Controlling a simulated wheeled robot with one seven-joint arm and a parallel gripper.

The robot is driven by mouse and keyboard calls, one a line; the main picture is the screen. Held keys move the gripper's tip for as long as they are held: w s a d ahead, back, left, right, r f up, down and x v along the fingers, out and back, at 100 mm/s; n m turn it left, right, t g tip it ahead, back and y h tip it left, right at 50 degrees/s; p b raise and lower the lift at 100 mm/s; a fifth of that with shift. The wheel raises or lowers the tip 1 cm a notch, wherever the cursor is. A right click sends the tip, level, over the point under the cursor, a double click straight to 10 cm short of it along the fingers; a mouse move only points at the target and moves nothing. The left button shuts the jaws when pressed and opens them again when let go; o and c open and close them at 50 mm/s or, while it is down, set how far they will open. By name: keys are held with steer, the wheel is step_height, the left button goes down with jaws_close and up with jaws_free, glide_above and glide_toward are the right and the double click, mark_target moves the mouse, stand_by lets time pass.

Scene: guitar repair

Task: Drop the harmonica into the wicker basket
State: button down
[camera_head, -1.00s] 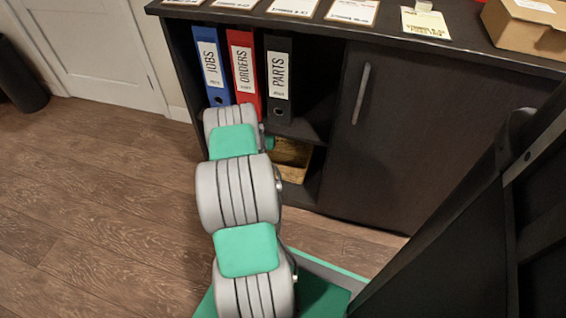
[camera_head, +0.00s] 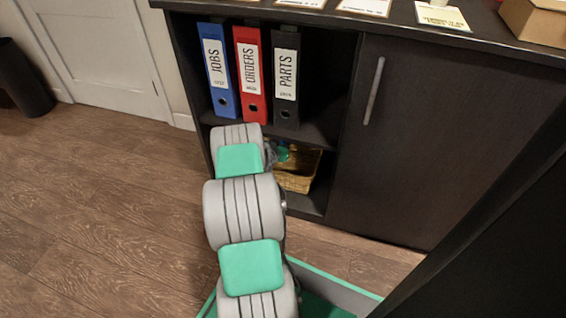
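The wicker basket (camera_head: 298,183) stands on the lower shelf of the dark cabinet, below the binders. Its left part is hidden behind my arm. My gripper (camera_head: 283,154) shows only as a small dark and green part beyond the end of my arm, at the basket's upper left. It seems to be over or at the basket's rim; I cannot tell which. Its fingers cannot be made out, so I cannot tell whether it is open or shut. The harmonica is not visible, and whether it is in my gripper or in the basket cannot be seen.
Blue (camera_head: 218,70), red (camera_head: 250,72) and black (camera_head: 285,78) binders stand on the shelf above the basket. A closed cabinet door (camera_head: 430,140) is to the right. Papers and a cardboard box (camera_head: 535,22) lie on top.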

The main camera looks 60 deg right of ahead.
steer(key=c, duration=0.9)
jaws_free()
steer(key=p+v, duration=0.3)
steer(key=v, duration=0.5)
steer(key=shift+p, duration=0.3)
